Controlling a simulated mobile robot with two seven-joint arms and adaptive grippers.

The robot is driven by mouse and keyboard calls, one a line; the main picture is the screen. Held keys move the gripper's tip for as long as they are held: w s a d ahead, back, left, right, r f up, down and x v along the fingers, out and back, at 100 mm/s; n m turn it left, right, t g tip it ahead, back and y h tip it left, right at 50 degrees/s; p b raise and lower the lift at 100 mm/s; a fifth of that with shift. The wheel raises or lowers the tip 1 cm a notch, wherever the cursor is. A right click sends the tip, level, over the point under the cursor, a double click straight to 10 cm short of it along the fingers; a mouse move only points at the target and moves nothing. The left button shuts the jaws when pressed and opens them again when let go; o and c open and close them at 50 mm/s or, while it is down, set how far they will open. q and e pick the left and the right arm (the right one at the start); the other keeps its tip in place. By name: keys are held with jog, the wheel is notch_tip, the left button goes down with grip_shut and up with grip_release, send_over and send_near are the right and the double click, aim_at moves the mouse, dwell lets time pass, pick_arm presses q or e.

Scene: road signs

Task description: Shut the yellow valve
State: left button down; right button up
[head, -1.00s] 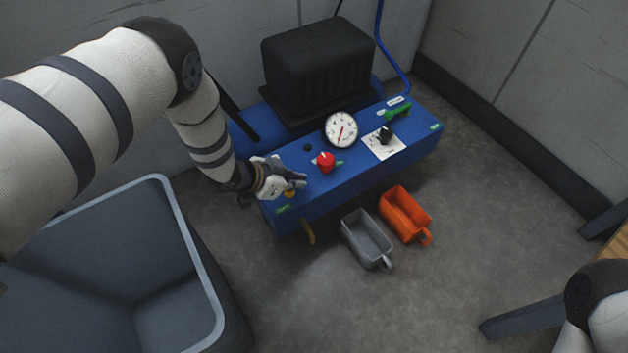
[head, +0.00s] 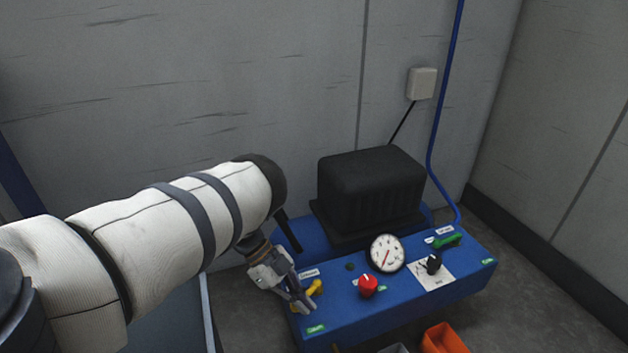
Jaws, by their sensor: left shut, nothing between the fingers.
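The yellow valve (head: 315,287) is a small yellow handle at the left end of the blue machine's top (head: 345,308), beside a white label. My left gripper (head: 304,307) is shut and empty, its fingertips just left of and below the yellow handle. I cannot tell whether they touch it. My right gripper is not in view.
On the blue top are a red knob (head: 368,286), a round gauge (head: 386,253), a black knob (head: 433,262) and a green handle (head: 447,241). A black box (head: 370,186) stands behind. An orange bin (head: 443,340) is on the floor in front.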

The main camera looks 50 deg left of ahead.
pick_arm(q)
jog(key=a+m+g+b, duration=0.2)
jog(key=m, duration=0.1)
jog(key=shift+s+a+f, duration=0.15)
jog(key=shift+s, duration=0.15)
jog(key=shift+a+b, duration=0.6)
jog(key=shift+a, duration=0.35)
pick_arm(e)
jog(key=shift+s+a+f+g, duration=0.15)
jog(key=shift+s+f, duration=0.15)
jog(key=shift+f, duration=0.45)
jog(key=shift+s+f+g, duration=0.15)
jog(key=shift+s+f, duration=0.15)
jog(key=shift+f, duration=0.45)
pick_arm(q)
jog(key=shift+a+r, duration=0.15)
jog(key=shift+r, duration=0.05)
